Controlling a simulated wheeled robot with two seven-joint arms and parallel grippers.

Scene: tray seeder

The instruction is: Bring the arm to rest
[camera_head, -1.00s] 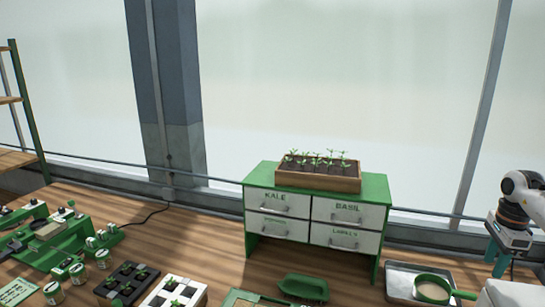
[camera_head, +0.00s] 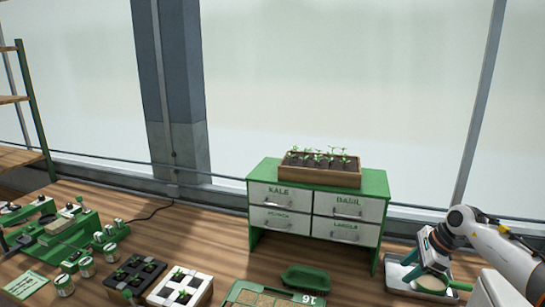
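My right arm comes in from the right edge. Its gripper (camera_head: 411,267) points down and to the left above the metal tray (camera_head: 392,268) at the right of the bench. Its two teal fingers look apart, with nothing seen between them. A green-rimmed round sieve (camera_head: 431,285) with a green handle lies in the tray, partly behind the gripper. My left gripper is not seen.
A green cabinet (camera_head: 375,182) with white labelled drawers stands at the back, with a wooden seedling box (camera_head: 315,175) on top. A green scoop-like item (camera_head: 305,278), seedling trays, jars and a green machine (camera_head: 60,240) lie along the front and left.

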